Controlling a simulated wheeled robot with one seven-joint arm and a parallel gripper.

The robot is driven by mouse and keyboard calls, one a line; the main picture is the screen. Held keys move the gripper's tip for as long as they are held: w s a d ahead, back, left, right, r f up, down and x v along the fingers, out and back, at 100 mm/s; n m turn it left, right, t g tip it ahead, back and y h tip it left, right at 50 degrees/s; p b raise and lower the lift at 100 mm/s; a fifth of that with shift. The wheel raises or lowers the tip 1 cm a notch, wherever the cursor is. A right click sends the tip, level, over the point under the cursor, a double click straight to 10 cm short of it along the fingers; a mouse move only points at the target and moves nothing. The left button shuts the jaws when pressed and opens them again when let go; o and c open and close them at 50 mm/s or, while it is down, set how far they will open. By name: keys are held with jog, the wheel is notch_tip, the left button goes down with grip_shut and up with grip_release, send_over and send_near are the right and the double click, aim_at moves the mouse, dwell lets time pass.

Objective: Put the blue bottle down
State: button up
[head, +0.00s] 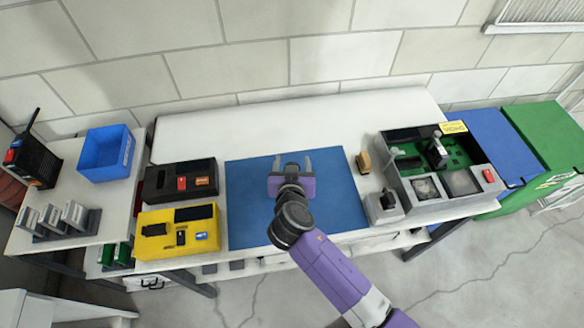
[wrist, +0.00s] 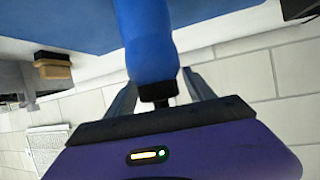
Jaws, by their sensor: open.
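The blue bottle (wrist: 148,42) shows in the wrist view, running in from the top edge, with its dark end (wrist: 157,91) between my fingers. My gripper (head: 293,162) is open over the blue mat (head: 245,205) in the head view. In the wrist view my gripper (wrist: 160,84) has a finger on each side of the bottle's dark end, with a gap on both sides. The bottle's far end is cut off. I cannot make out the bottle in the head view, where the gripper and the mat's blue colour mask it.
A black case (head: 165,183) and a yellow case (head: 160,248) stand left of the mat. A blue bin (head: 105,165) is farther left. A small tan block (head: 363,162) and a grey equipment box (head: 428,205) stand to the right. The white tabletop (head: 330,112) behind the mat is clear.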

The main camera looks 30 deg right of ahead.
jog(key=b+v, duration=0.2)
jog(key=v, duration=1)
jog(key=s+d+f+n+y, duration=0.1)
jog(key=s+f+n+y, duration=0.2)
jog(key=s, duration=0.4)
jog(key=s+f+n+y, duration=0.2)
jog(key=s+n+y, duration=0.1)
jog(key=s, duration=0.5)
jog(key=s+r+t+y, duration=0.1)
jog(key=s+r, duration=0.3)
jog(key=s, duration=0.4)
jog(key=shift+r+t, duration=0.3)
jog(key=shift+r, duration=0.05)
jog(key=shift+o, duration=0.2)
jog(key=s+d+r+t, duration=0.1)
jog(key=s+r+t, duration=0.1)
jog(key=s+r, duration=0.3)
notch_tip(320, 180, up, 3)
jog(key=shift+s+d+h, duration=0.2)
jog(key=shift+d+h, duration=0.1)
jog(key=o, duration=0.3)
jog(key=shift+s+d+r, duration=0.1)
jog(key=shift+s+r, duration=0.1)
jog(key=shift+r, duration=0.25)
jog(key=shift+o, duration=0.2)
